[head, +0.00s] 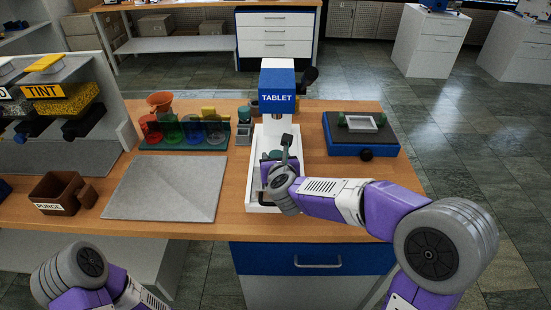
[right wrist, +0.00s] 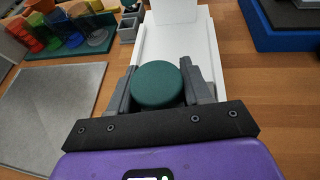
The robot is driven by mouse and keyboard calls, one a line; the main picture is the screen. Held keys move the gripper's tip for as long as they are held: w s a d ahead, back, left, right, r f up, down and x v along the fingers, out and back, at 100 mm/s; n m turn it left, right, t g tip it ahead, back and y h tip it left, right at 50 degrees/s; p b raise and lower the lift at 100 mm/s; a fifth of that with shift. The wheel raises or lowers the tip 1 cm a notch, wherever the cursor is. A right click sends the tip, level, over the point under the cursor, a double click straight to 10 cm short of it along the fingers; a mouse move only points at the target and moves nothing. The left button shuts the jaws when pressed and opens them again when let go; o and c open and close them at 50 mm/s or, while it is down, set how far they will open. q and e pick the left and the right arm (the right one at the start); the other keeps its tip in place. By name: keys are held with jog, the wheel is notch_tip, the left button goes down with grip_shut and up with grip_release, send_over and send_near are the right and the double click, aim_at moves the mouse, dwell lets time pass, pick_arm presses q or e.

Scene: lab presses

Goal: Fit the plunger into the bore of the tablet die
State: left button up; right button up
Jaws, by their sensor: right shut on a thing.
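The white and blue tablet press (head: 277,98), labelled TABLET, stands near the middle of the bench with a long white base. My right gripper (head: 279,160) is over that base, in front of the press head. In the right wrist view its grey fingers (right wrist: 160,88) are shut on a dark green round-topped piece (right wrist: 158,84), which looks like the plunger. The plunger's lower end is hidden beneath its top. I cannot make out the tablet die or its bore; the gripper and arm cover part of the base. My left gripper is out of view; only my left arm shows.
A grey mat (head: 168,188) lies left of the press. Coloured funnels and cups stand in a green rack (head: 185,142), with a small grey bin (head: 243,133) beside it. A blue unit with a white tray (head: 361,122) stands right. A brown PURGE box (head: 55,190) sits far left.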

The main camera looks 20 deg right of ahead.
jog(key=shift+f, duration=0.2)
jog(key=o, duration=1.3)
jog(key=p+v, duration=0.1)
jog(key=v, duration=0.6)
jog(key=shift+s+r, duration=0.15)
jog(key=shift+s, duration=0.15)
